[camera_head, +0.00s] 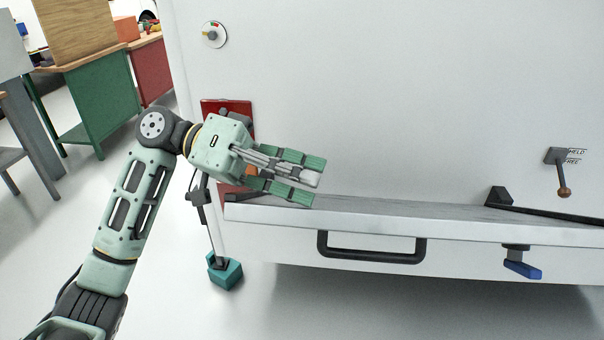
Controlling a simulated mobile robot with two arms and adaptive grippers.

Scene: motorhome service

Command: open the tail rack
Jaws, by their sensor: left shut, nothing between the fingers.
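The tail rack seems to be the long white ledge (480,231) low on the white rear wall, with a grey top. A black bar handle (371,257) is on its front, and a blue-handled catch (522,268) hangs at its right. A lever with a brown knob (564,192) hangs downward on the wall beside labels "HELD" and "FREE". My left gripper (306,185) is shut and empty, pointing right just above the ledge's left end. It is apart from the handle, catch and lever. It partly hides a red plate (229,106). My right gripper is not in view.
A round dial (214,34) is on the wall at upper left. A teal block (225,273) with a thin rod stands on the floor below my left gripper. A green workbench (101,100) and a red cabinet (152,70) stand at back left. The left floor is mostly clear.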

